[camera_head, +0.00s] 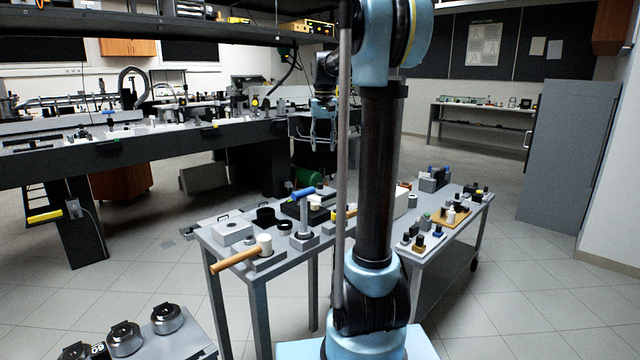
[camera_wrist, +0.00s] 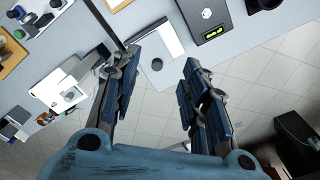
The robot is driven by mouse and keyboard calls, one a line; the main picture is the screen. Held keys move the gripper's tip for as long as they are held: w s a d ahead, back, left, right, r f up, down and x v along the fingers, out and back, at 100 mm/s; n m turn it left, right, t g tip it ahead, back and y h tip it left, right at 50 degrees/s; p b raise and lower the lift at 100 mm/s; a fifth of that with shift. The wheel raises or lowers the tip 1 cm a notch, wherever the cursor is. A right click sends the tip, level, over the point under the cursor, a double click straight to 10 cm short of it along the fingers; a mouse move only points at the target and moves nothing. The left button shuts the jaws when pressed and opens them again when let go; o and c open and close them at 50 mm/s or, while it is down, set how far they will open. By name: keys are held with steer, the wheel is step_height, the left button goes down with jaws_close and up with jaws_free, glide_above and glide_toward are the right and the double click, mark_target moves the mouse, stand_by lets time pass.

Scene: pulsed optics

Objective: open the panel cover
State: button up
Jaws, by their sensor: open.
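My gripper (camera_head: 322,138) hangs in the air in the head view, with its fingers pointing down. In the wrist view its two dark blue fingers (camera_wrist: 162,58) stand well apart with nothing held between them. Beyond the fingertips is a white flat panel (camera_wrist: 158,38) with a dark edge. It lies on a pale surface near a small round grey spot. I cannot tell for certain whether this panel is the panel cover. In the head view no part stands out clearly as a panel cover, and my arm hides part of the scene.
A grey cart (camera_head: 285,268) carries a wooden-handled mallet (camera_head: 235,259), a light box (camera_head: 233,232) and small parts. A long dark optics bench (camera_head: 150,148) stands behind at left. A black device with a lit display (camera_wrist: 208,20) and a white unit (camera_wrist: 65,85) flank the fingers.

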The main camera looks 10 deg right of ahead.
glide_toward(325, 188)
steer(key=f, duration=0.2)
steer(key=a+f, duration=0.1)
steer(key=f, duration=0.1)
steer(key=a+f, duration=0.1)
steer(key=f, duration=0.1)
steer(key=shift+w+f, duration=0.2)
steer(key=shift+f, duration=0.05)
stand_by(0.4)
steer(key=shift+c, duration=0.6)
jaws_close()
